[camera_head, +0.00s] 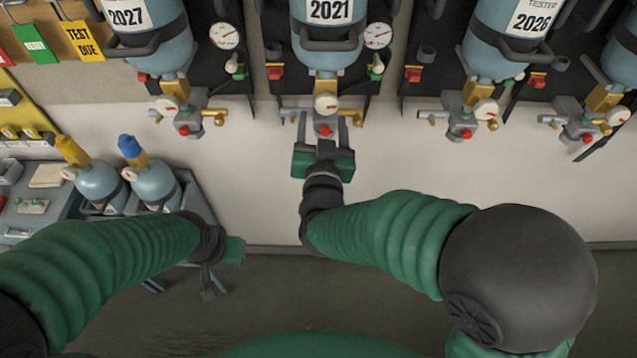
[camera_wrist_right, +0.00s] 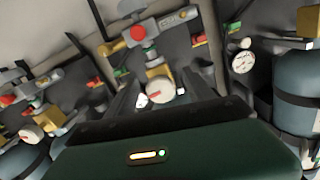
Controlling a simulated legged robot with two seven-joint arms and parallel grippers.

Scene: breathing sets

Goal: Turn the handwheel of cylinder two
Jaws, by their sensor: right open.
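The second cylinder from the left (camera_head: 327,45), labelled 2021, hangs valve-down on a dark wall panel. Its valve has a pale round disc (camera_head: 326,103) and a red knob (camera_head: 324,131). I cannot tell which part is the handwheel. My right gripper (camera_head: 325,143) is open just below this valve, its green body facing the wall. In the right wrist view the pale disc (camera_wrist_right: 161,91) shows between the dark fingers, with the red knob (camera_wrist_right: 138,33) beyond; contact is not clear. My left gripper (camera_head: 234,251) is low at left, away from the cylinders, its fingers unclear.
Neighbouring cylinders labelled 2027 (camera_head: 152,45) and 2026 (camera_head: 512,38) hang either side, with brass valves sticking out. A cart (camera_head: 196,204) with two small cylinders stands at left. The pale wall below the valves is bare.

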